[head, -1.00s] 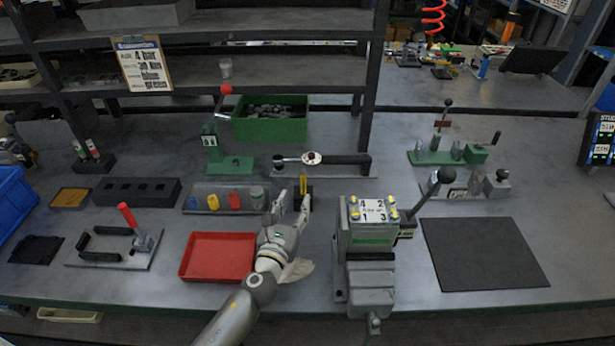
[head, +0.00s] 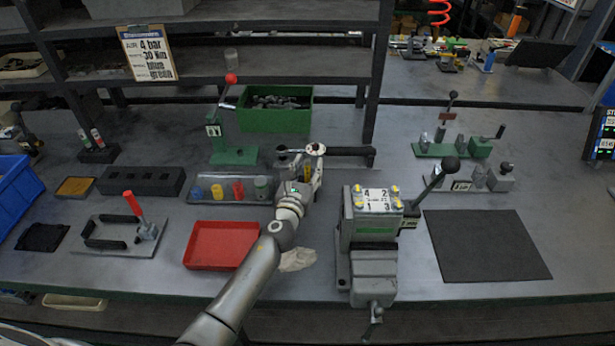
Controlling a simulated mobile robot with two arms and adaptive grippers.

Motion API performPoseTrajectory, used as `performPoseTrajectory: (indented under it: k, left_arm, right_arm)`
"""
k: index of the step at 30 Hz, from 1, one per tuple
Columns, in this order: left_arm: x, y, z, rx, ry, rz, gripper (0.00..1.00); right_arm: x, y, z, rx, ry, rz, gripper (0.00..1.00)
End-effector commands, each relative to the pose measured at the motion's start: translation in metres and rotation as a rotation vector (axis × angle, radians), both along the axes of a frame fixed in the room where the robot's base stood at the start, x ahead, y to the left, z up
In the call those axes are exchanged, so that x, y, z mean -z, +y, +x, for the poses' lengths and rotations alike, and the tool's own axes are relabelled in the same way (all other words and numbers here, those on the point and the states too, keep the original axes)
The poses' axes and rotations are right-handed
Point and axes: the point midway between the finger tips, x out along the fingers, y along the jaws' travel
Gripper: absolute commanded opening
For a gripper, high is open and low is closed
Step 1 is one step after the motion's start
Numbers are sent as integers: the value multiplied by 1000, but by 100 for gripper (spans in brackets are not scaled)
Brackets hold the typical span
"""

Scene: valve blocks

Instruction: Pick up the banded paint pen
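Two slim pens, one with a green band (head: 83,136) and one with a red band (head: 96,136), stand in a dark block (head: 98,156) at the left. I cannot tell which of these is the banded paint pen. My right gripper is not in view.
A red tray (head: 222,246) lies left of my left arm. A grey vise with a numbered block (head: 375,203) stands to its right. A torque wrench (head: 345,153) lies just behind the gripper. A tray of coloured caps (head: 232,190) is left. The dark mat (head: 485,245) is bare.

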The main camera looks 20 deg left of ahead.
Motion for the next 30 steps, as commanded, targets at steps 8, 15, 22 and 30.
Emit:
performPoseTrajectory:
  k: [8,15,22,30]
  left_arm:
    - [0,0,0,0,0,0,17]
    - [0,0,-1,0,0,0,0]
    - [-3,0,-1,0,-1,0,0]
    - [-40,0,0,1,-3,3,0]
  right_arm:
    - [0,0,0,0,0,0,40]
    - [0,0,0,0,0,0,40]
    - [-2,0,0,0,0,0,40]
    - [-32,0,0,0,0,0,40]
